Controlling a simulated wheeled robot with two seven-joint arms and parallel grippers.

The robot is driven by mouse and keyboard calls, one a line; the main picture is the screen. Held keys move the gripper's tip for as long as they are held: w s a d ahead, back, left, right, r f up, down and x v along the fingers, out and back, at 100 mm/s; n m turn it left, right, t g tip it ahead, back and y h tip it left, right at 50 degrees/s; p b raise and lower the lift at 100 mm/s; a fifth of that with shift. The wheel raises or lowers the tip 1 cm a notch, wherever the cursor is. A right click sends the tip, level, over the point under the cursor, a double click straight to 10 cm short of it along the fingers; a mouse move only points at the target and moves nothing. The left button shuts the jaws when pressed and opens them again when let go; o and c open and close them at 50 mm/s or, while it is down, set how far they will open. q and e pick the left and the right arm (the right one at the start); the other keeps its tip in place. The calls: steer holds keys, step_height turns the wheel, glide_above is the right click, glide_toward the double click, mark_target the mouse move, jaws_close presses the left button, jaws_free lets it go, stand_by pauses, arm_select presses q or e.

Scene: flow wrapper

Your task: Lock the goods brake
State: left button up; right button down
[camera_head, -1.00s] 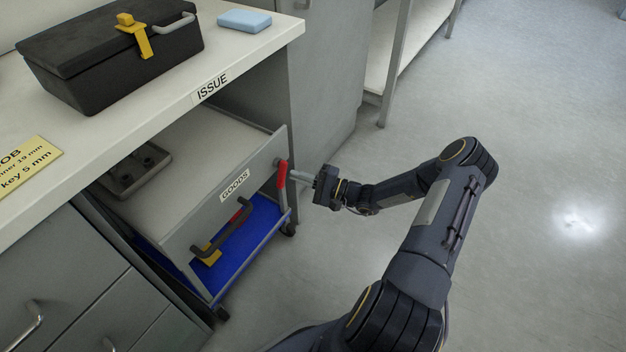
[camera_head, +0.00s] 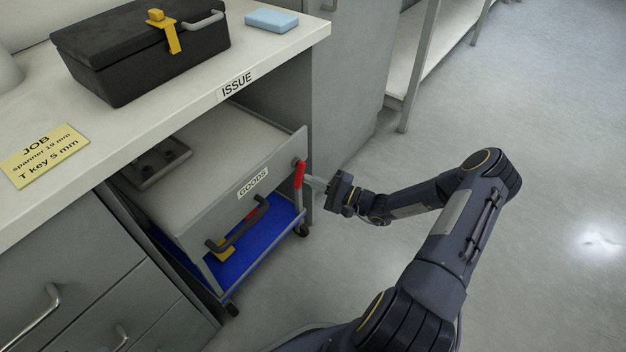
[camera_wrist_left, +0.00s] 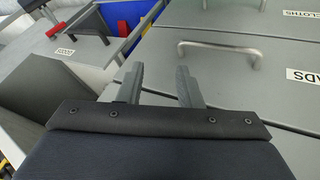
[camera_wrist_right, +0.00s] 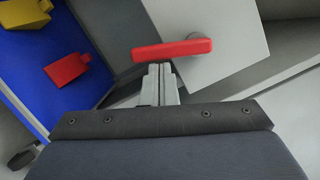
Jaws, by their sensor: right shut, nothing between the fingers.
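The goods trolley has a grey front panel (camera_head: 205,245) marked GOODS and stands partly under the bench. A red brake lever (camera_head: 299,175) sits at the panel's right edge, upright in the head view. My right gripper (camera_head: 312,184) is shut and empty, with its fingertips close beside the lever. In the right wrist view the red lever (camera_wrist_right: 172,49) lies across just beyond the shut fingertips (camera_wrist_right: 160,68); I cannot tell whether they touch. My left gripper (camera_wrist_left: 160,78) is open and empty in its wrist view, near grey drawer fronts, and is outside the head view.
The bench (camera_head: 165,105) marked ISSUE carries a black toolbox (camera_head: 140,55), a blue block (camera_head: 271,21) and a yellow JOB card (camera_head: 43,153). The trolley's blue lower shelf (camera_head: 255,255) holds yellow and red pieces. Floor to the right is clear.

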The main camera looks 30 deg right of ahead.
steer(key=shift+a+m, duration=0.2)
steer(key=shift+m, duration=0.3)
steer(key=m+p, duration=0.1)
steer(key=m, duration=0.1)
steer(key=a+m+t+p, duration=0.1)
steer(key=m+p, duration=0.1)
steer(key=s+a+m+p, duration=0.1)
steer(key=shift+a+r+m+t+h, duration=0.1)
steer(key=shift+r+m+t+h, duration=0.2)
steer(key=shift+r+m, duration=0.1)
steer(key=m+p, duration=0.1)
steer(key=a+m+p, duration=0.1)
steer(key=m, duration=0.1)
steer(key=m+t+h+p, duration=0.1)
steer(key=shift+s+a+r, duration=0.2)
steer(key=shift+s+r, duration=0.1)
steer(key=shift+r, duration=0.05)
steer(key=m, duration=0.1)
steer(key=m+p, duration=0.1)
steer(key=m+h, duration=0.1)
steer(key=m, duration=0.1)
steer(key=shift+s+a+r+t+p, duration=0.15)
steer(key=shift+a+r+t+p, duration=0.15)
steer(key=shift+a+r+p, duration=0.2)
steer(key=shift+r+p, duration=0.05)
steer(key=shift+p, duration=0.25)
steer(key=shift+s, duration=0.1)
